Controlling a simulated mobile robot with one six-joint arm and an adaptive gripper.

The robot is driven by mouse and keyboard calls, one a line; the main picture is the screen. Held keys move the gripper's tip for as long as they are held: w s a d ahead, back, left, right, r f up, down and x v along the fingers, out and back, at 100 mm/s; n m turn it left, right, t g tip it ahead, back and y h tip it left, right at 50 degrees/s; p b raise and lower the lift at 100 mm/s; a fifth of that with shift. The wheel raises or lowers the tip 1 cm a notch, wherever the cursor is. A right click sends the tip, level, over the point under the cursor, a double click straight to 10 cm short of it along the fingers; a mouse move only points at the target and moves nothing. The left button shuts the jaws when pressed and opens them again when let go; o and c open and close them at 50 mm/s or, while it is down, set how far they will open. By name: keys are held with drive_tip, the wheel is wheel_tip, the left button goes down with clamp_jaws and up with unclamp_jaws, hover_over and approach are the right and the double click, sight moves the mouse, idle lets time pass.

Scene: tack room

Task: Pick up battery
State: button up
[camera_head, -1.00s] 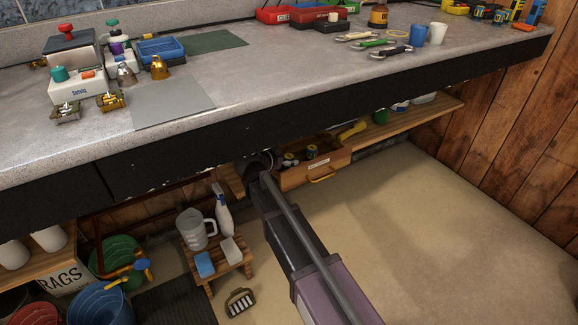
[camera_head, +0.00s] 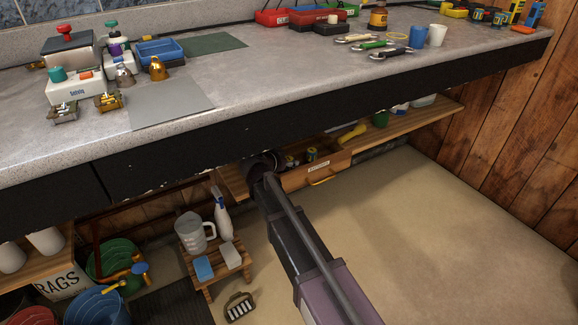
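A wooden drawer (camera_head: 331,173) with a label and a yellow handle stands open under the counter. Small dark-and-yellow cylinders lie in it, one of them (camera_head: 311,154) near the middle; it may be a battery, but it is too small to be sure. Other small items beside it are partly hidden by my arm. My gripper (camera_head: 262,164) is at the left end of the drawer, below the counter's front edge. My own dark wrist covers its fingers, so I cannot see whether it is open or holds anything.
The counter's black front (camera_head: 240,141) overhangs the drawer. A lower shelf (camera_head: 430,119) runs right of it. A small wooden stool (camera_head: 225,265) with a jug, spray bottle and sponges stands at the left. Buckets (camera_head: 100,302) are at lower left. The floor at right is clear.

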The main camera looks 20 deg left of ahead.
clamp_jaws()
drive_tip(key=shift+r, duration=0.15)
